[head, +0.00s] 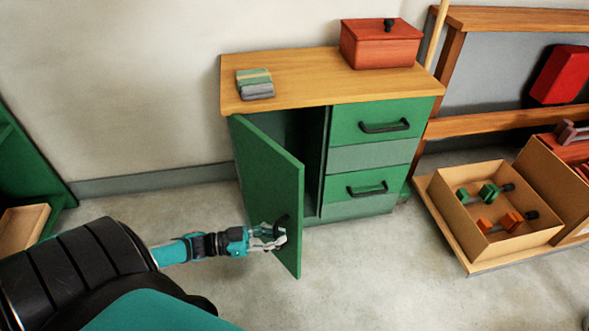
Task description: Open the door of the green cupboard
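The green cupboard (370,157) stands against the wall under a wooden top (305,82). Its door (262,184) is hinged on the left and stands part open, swung out towards me, with a dark gap showing the inside. My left gripper (278,234) is at the door's free edge, around the dark door handle (283,229). Its fingers seem closed about the handle, which they partly hide. My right gripper is not in view.
A red box with a black knob (381,43) and a stack of cloths (255,84) lie on the top. Two drawers with black handles are shut. A cardboard box (497,211) with several tools sits at right. Floor before the cupboard is clear.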

